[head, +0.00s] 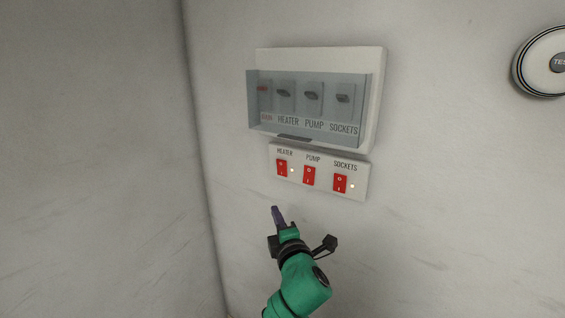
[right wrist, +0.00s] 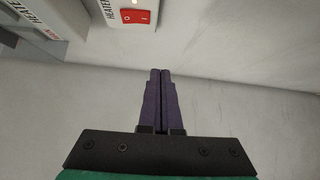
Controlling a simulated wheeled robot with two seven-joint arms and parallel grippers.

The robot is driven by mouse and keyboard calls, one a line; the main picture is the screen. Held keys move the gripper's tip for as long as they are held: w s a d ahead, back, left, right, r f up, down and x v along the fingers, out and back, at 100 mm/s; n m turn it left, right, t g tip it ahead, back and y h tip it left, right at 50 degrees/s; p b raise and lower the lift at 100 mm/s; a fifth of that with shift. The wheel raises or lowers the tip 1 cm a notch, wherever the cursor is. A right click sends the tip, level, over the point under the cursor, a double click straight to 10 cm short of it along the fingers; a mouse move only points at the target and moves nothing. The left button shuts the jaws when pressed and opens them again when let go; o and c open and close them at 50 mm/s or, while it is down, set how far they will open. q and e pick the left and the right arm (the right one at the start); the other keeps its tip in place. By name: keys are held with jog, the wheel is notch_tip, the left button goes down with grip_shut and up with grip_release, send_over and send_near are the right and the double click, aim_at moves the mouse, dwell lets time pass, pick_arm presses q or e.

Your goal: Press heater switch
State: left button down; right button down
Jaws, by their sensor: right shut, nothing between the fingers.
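The heater switch (head: 282,168) is a red rocker at the left end of a white switch strip (head: 322,190) on the wall. A small light beside it looks lit. The heater switch also shows at the top of the right wrist view (right wrist: 135,17), with the "HEATER" label beside it. My right gripper (head: 276,211) is shut and empty, its purple fingers below the heater switch and apart from it. In the right wrist view the two fingers (right wrist: 160,75) lie together, pointing at the bare wall. My left gripper is not in view.
Red pump (head: 309,175) and sockets (head: 340,183) switches sit right of the heater switch. Above is a breaker box (head: 371,70) with a clear cover (head: 252,100). A wall corner stands left; the wall below the strip is bare.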

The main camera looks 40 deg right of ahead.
jog(key=shift+t+h, duration=0.4)
jog(key=shift+h, duration=0.2)
jog(key=r, duration=0.1)
jog(key=s+r, duration=0.1)
jog(key=r, duration=0.1)
jog(key=s+r, duration=0.1)
jog(key=r, duration=0.1)
jog(key=shift+d, duration=0.25)
jog(key=p, duration=0.4)
send_near(279, 164)
jog(key=w, duration=0.4)
jog(key=shift+w+d+r+p, duration=0.2)
jog(key=shift+d, duration=0.2)
jog(key=shift+w+d+r+p, duration=0.2)
jog(key=shift+w+d, duration=0.05)
jog(key=shift+d, duration=0.15)
jog(key=shift+d+f, duration=0.1)
jog(key=shift+d, duration=0.5)
jog(key=shift+w, duration=0.1)
